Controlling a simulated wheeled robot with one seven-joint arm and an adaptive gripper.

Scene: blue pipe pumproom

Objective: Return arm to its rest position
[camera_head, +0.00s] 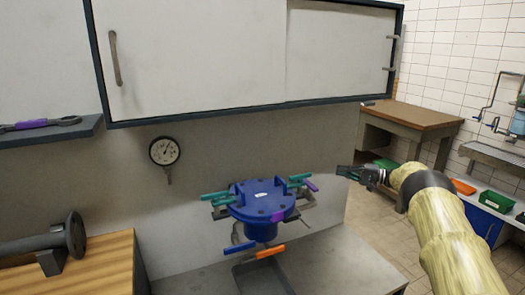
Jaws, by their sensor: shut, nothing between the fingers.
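My gripper (348,171) is shut and empty at the end of my arm, which reaches in from the right edge. It hangs in the air to the right of the blue flanged pump part (262,201) and looks clear of it. My gripper is small in this view, so its fingertips show little detail.
The blue part stands on a grey bench (345,262) with teal, purple and orange pieces around it. A white cabinet (200,55) hangs above, over a pressure gauge (164,151). A wooden table (415,115) and coloured bins stand at the right. A wooden bench (95,270) holds a pipe (40,243).

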